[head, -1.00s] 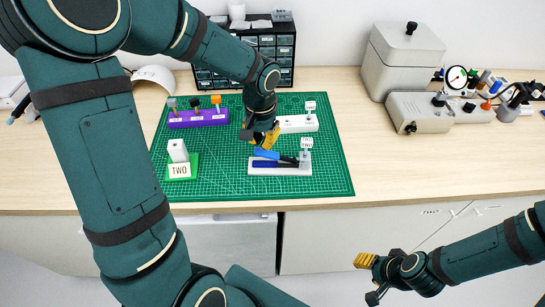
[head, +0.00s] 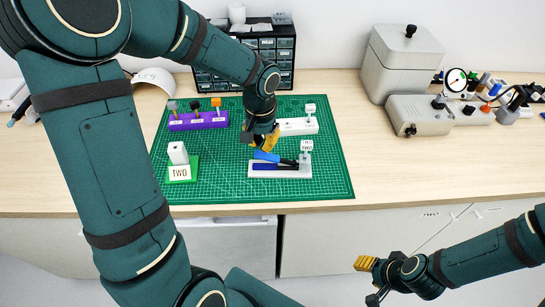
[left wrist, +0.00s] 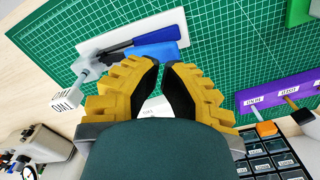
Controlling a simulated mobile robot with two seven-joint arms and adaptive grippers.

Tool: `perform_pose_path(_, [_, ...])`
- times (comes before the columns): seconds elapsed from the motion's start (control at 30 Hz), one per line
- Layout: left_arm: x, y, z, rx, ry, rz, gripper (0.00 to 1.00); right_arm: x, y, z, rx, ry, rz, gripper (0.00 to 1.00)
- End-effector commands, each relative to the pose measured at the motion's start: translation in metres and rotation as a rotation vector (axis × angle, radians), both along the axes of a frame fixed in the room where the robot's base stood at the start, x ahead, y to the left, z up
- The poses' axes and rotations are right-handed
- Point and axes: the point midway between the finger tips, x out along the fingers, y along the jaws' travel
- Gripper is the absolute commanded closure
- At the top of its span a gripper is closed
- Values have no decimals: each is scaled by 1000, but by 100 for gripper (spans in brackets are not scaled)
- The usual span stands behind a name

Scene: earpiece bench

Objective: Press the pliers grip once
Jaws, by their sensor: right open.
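The pliers have a light blue upper grip (head: 266,156) and a dark blue lower handle (head: 264,166). They lie on a white base (head: 282,173) on the green mat; a white block marked TWO (head: 306,146) stands at the jaw end. My left gripper (head: 266,147) is just behind and above the light blue grip, pointing down. In the left wrist view its yellow fingers (left wrist: 161,65) converge to a narrow gap just short of the light blue grip (left wrist: 152,56). Contact cannot be told. My right gripper (head: 368,280) is open and empty, low in front of the bench.
A purple stand (head: 198,121) with small switches is at the mat's back left. A white base (head: 298,127) with a block is behind the pliers. A green stand marked TWO (head: 181,173) is at left. Drawers (head: 285,42) stand behind. The mat's front right is clear.

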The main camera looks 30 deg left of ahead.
Motion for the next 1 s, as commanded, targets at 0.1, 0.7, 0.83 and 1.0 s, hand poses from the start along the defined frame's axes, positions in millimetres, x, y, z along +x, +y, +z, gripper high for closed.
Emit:
perform_pose_path(0.1, [0,0,0,0,0,0,100,0,0,0,0,0,0,53])
perform_pose_path(0.7, [0,0,-11,0,0,0,100,0,0,-9,0,0,0,53])
perform_pose_path(0.83, [0,0,-15,0,0,0,100,0,0,-12,0,0,0,53])
perform_pose_path(1.0, [0,0,-20,0,0,0,100,0,0,-16,0,0,0,53])
